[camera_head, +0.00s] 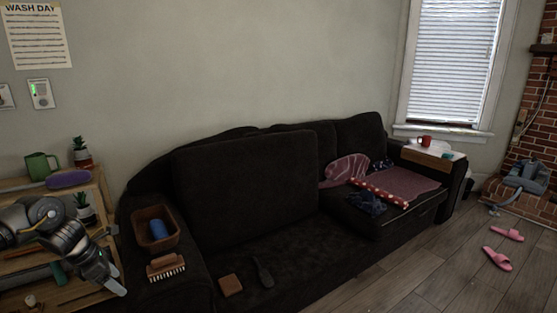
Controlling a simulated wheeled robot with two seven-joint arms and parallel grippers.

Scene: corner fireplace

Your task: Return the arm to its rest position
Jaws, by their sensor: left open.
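My left arm comes in at the lower left, in front of the wooden shelf (85,298). Its gripper (116,281) points down and to the right, open, with nothing seen between its fingers. It is beside the left armrest of the dark sofa (240,190); I cannot tell whether it touches anything. My right gripper is not in view.
On the sofa's left arm are a brown basket (145,236) with a blue roll (157,229) and a wooden brush (165,268). The shelf holds a green mug (40,166), a purple brush (69,179) and potted plants (82,152). Pink slippers (497,258) lie on open floor.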

